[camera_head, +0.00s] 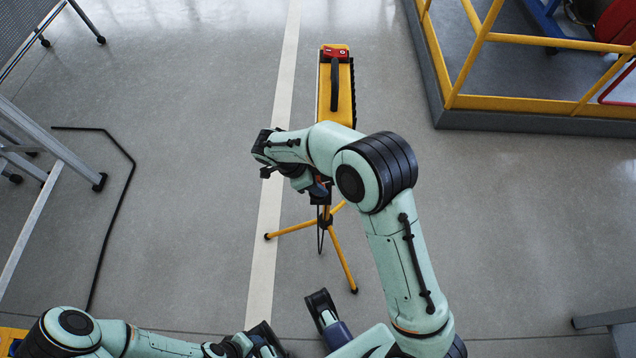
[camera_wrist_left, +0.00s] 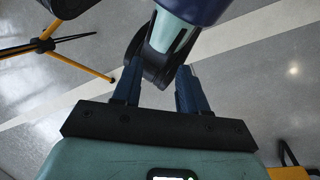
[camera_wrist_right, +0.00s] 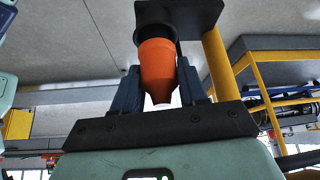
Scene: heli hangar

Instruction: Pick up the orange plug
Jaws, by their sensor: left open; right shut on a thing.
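The orange plug (camera_wrist_right: 157,62) shows in the right wrist view, upright between the fingers of my right gripper (camera_wrist_right: 158,85), which is shut on it. The plug's upper end meets a black ring-shaped holder (camera_wrist_right: 157,30) on a yellow post (camera_wrist_right: 220,62); I cannot tell whether it is still seated there. In the head view my right gripper (camera_head: 318,189) is just below the yellow case, partly behind my arm, and the plug is not clear. My left gripper (camera_wrist_left: 158,85) is open and empty in the left wrist view, well away from the plug.
A yellow case (camera_head: 345,95) with a red-and-black top stands above yellow tripod legs (camera_head: 343,262). A yellow-railed platform (camera_head: 530,120) is at the upper right. Open floor (camera_head: 190,90) lies between.

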